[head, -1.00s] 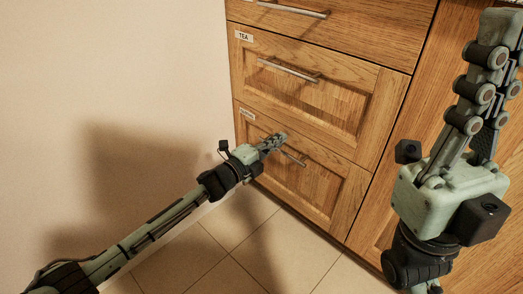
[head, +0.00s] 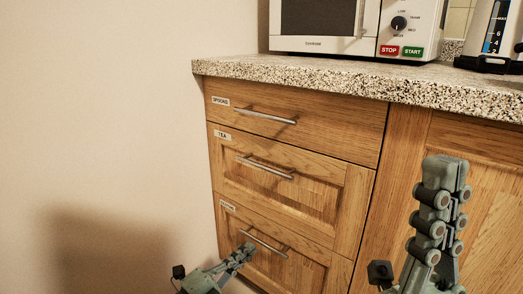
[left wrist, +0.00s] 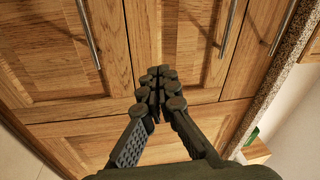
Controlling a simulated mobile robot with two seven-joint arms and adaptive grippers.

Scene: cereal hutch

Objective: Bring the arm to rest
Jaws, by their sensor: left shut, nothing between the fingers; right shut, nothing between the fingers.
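My left gripper (head: 244,250) is shut and empty. In the head view it shows low in the picture, in front of the bottom drawer (head: 285,268) and overlapping the left part of its bar handle (head: 266,245); I cannot tell if it touches. In the left wrist view its fingers (left wrist: 157,76) are together with wooden fronts behind them. My right gripper (head: 446,170) is shut and empty, pointing up in front of the cabinet front at the right. Most of both arms is out of view.
The spoons drawer (head: 330,128) and tea drawer (head: 315,200) above are closed, with bar handles. A speckled countertop (head: 300,72) overhangs them, with a microwave (head: 318,20) and a blue-marked appliance (head: 495,30) on it. A bare wall (head: 110,120) stands at the left.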

